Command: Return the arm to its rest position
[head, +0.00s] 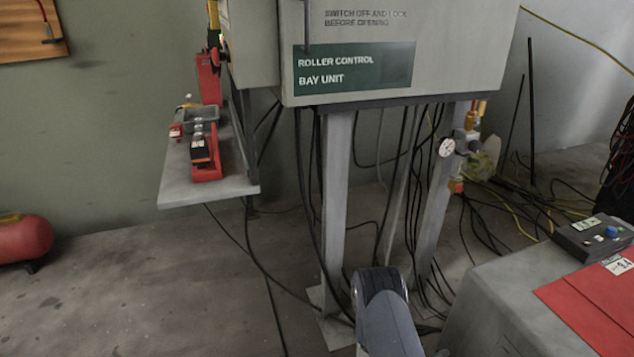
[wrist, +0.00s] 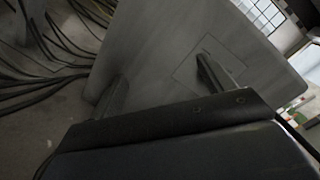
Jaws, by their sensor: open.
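My arm (head: 388,315) rises into the bottom middle of the head view as a grey rounded link, in front of the legs of the control cabinet. The gripper itself cannot be made out there. In the wrist view my gripper (wrist: 163,83) shows its two fingers set wide apart with nothing between them. Beyond the fingers is a large grey panel (wrist: 165,40); I cannot tell the exact gap to it.
A roller control cabinet (head: 440,55) stands on legs among hanging cables. A shelf (head: 195,187) with red tools is at its left. A grey bench (head: 500,310) with a control box (head: 592,238) and red folder (head: 595,305) is at right.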

